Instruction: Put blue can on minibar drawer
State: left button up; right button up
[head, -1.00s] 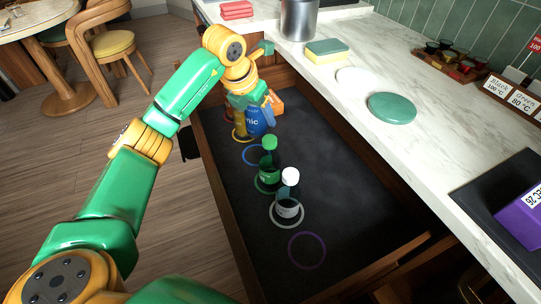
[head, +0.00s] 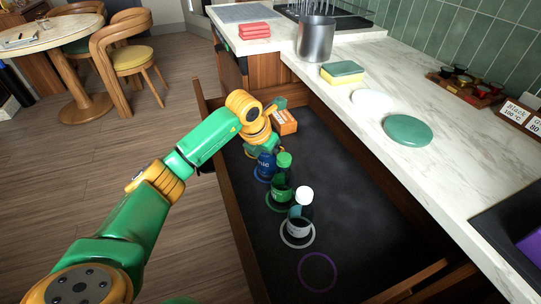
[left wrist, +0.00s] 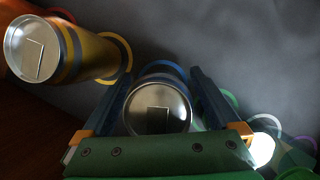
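The blue can (head: 265,166) stands upright in the drawer at a blue ring marking, behind the green-capped bottle. The minibar drawer (head: 345,235) is pulled open, with a dark floor and coloured rings. My left gripper (head: 264,150) reaches down over the can and hides its top in the head view. In the left wrist view the can's silver top (left wrist: 158,108) is between the two blue fingers. A narrow gap shows at the right finger, so the gripper looks open around the can. My right gripper is out of view.
A green-capped bottle (head: 281,185) and a white-capped bottle (head: 300,218) stand in rings nearby. A yellow-striped can (left wrist: 80,52) stands left of the fingers. An orange box (head: 284,122) lies at the drawer's back. The purple ring (head: 318,272) is empty.

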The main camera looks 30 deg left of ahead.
pick_arm(q)
jog(key=p+v, duration=0.1)
jog(key=v, duration=1.1)
jog(key=shift+w+r, duration=0.1)
jog(key=shift+r, duration=0.1)
